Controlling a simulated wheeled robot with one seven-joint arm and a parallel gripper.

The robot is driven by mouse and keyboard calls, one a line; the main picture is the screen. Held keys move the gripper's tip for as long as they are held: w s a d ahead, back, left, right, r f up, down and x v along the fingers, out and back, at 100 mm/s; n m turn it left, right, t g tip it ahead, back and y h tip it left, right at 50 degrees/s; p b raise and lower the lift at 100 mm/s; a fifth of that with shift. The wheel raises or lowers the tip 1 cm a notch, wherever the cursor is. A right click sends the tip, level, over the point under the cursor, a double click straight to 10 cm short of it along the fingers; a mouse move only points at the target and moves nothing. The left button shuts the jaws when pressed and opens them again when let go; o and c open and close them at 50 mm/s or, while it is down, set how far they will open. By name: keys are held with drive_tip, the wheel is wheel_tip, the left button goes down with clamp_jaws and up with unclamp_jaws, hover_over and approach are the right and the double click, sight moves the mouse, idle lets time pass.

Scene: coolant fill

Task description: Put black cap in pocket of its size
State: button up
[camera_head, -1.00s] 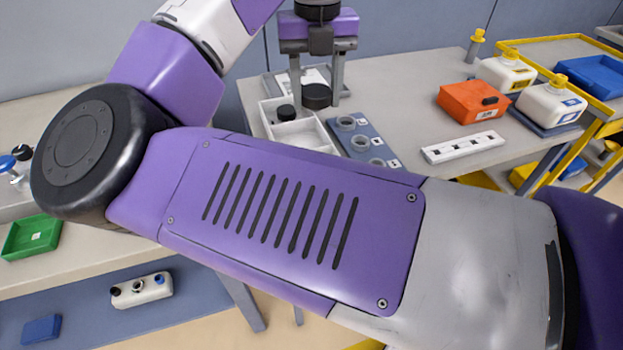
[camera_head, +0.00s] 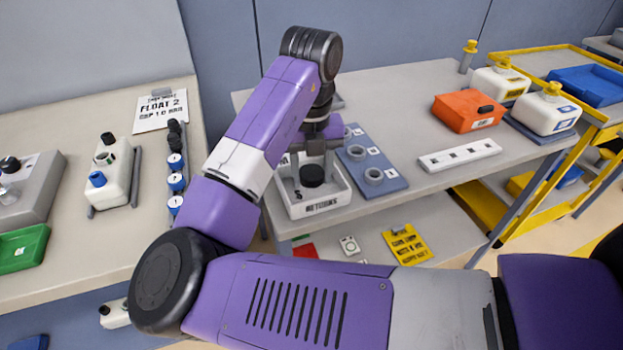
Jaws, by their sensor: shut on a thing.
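My gripper (camera_head: 313,172) points down over a white tray marked RETURNS (camera_head: 320,207) and is shut on a black cap (camera_head: 312,177). The cap sits between the two grey fingers. I cannot tell whether it touches the tray floor. A blue-grey plate (camera_head: 388,158) with round ringed pockets of different sizes lies just right of the tray. Two pockets show clearly, a middle one (camera_head: 356,152) and a near one (camera_head: 374,176); the far one is partly hidden by my arm. Small white labels sit beside the pockets.
A white slotted strip (camera_head: 459,155), an orange box (camera_head: 468,113) and white jugs (camera_head: 548,108) stand to the right. The left bench holds a white bottle block (camera_head: 110,172) and several knobs. Table space between plate and strip is clear. My arm crosses the foreground.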

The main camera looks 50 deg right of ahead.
sight(312, 173)
drive_tip(key=shift+f, duration=0.85)
drive_tip(key=shift+f, duration=0.2)
drive_tip(key=o, duration=1.5)
drive_tip(key=shift+c, duration=0.2)
drive_tip(key=shift+r, duration=0.1)
wheel_tip(312, 173, up, 12)
drive_tip(key=p, duration=0.1)
drive_tip(key=shift+r, duration=0.15)
